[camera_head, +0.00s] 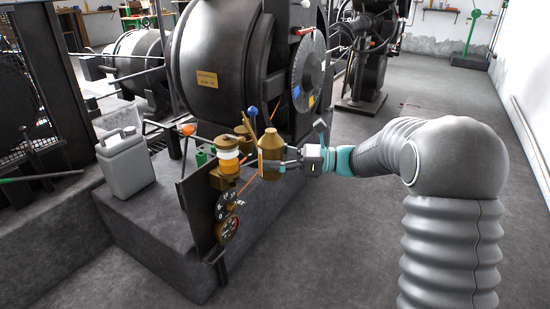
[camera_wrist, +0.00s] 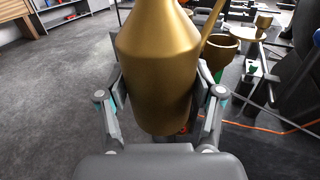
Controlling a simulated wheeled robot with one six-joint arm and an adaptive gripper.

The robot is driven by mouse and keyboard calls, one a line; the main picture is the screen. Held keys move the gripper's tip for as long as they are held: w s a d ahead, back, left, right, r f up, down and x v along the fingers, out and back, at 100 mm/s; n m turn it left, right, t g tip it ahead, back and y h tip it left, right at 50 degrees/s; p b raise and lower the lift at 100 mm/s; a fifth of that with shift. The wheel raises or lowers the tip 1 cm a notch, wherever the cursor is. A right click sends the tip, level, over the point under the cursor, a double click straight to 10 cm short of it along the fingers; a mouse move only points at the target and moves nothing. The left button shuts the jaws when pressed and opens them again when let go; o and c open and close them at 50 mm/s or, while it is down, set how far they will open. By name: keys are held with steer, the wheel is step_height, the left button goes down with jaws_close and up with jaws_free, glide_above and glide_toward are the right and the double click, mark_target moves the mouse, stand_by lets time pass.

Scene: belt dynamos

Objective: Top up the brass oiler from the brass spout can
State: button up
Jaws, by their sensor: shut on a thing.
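The brass spout can (camera_head: 270,148) is upright, with a cone-shaped shoulder and a thin spout (camera_head: 255,128) slanting up to the left. My gripper (camera_head: 280,161) is shut on the can's body from the right. In the wrist view the can (camera_wrist: 160,75) fills the middle, with a finger of my gripper (camera_wrist: 160,92) on each side. The brass oiler (camera_head: 228,156), with a pale band and a brass top, stands just left of the can on the dark panel. The can hides part of the space behind it. I cannot tell whether any oil flows.
A grey jerrycan (camera_head: 125,163) stands on the plinth at left. A blue-knobbed lever (camera_head: 252,112) and an orange-knobbed lever (camera_head: 187,130) rise near the oiler. The large black dynamo (camera_head: 215,65) stands behind. Gauges (camera_head: 228,229) hang below the oiler. The floor at right is open.

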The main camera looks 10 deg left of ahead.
steer(key=shift+r, duration=0.15)
steer(key=shift+d+p, duration=0.15)
steer(key=shift+p, duration=0.3)
steer(key=shift+d+r+p, duration=0.15)
steer(key=shift+p, duration=0.55)
steer(key=shift+s+p, duration=0.1)
steer(key=shift+p, duration=0.3)
steer(key=p, duration=0.1)
steer(key=m+h+p, duration=0.1)
steer(key=p, duration=0.1)
steer(key=shift+s+d, duration=0.3)
steer(key=shift+s+d+f+m+h+p, duration=0.2)
steer(key=shift+m+h+p, duration=0.25)
steer(key=shift+p, duration=0.8)
steer(key=shift+f+g, duration=0.3)
steer(key=shift+f, duration=0.65)
steer(key=shift+r+h+p, duration=0.1)
steer(key=shift+h+p, duration=0.15)
steer(key=shift+p, duration=0.15)
steer(key=shift+s+d+r+m+h+p, duration=0.15)
steer(key=shift+r+m+h+p, duration=0.2)
steer(key=shift+r+p, duration=0.25)
